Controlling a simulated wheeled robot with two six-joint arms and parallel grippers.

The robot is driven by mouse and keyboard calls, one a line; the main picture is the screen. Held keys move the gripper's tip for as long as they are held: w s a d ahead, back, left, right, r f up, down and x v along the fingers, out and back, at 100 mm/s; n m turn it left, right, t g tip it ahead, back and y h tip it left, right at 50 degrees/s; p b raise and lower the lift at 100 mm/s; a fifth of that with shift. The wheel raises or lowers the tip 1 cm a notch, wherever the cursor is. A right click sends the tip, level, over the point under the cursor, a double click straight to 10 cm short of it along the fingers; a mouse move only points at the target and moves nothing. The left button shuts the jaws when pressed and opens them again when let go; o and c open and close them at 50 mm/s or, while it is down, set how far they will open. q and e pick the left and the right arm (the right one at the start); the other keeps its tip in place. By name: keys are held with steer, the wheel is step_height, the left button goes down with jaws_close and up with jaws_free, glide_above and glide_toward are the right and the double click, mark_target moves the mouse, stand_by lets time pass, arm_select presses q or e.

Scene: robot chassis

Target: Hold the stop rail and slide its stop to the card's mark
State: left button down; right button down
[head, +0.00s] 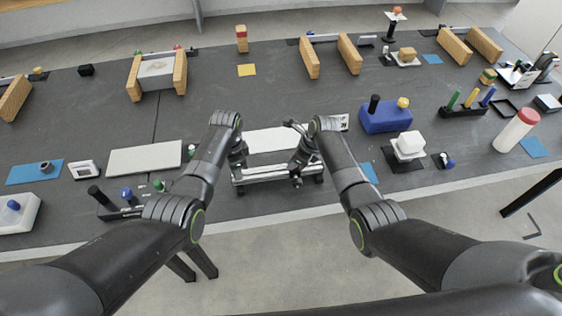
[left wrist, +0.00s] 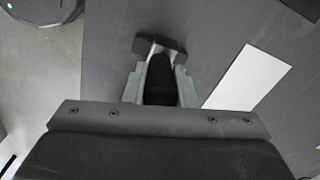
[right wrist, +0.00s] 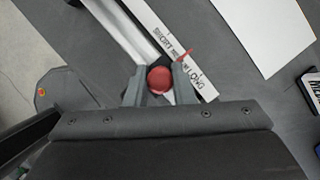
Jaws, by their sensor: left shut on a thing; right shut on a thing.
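The stop rail (head: 270,172), a silver bar on dark feet, lies near the table's front edge. My left gripper (head: 238,160) is shut on a dark part at the rail's left end, which shows in the left wrist view (left wrist: 160,82). My right gripper (head: 299,168) is shut on the stop's red round knob (right wrist: 160,80). A thin red pointer (right wrist: 184,55) reaches over the white scale strip (right wrist: 148,20), between the words SHORT and LONG and partly over the middle word. A card with dark lettering (right wrist: 312,84) is cut off at the right wrist view's edge, so its mark is unclear.
A blank white plate (head: 275,139) lies just behind the rail. A blue block (head: 386,117) and a white cube on a dark pad (head: 408,146) stand to the right. A pale board (head: 145,158) lies to the left. Dark tabletop behind the plate is clear.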

steer(key=shift+d, duration=0.2)
steer(key=c, duration=1.2)
jaws_free()
steer(key=shift+a, duration=0.1)
steer(key=shift+c, duration=0.2)
steer(key=shift+r, duration=0.1)
steer(key=v, duration=1.1)
steer(key=shift+r, duration=0.35)
arm_select(q)
steer(key=c, duration=1.1)
jaws_free()
steer(key=shift+r, duration=0.1)
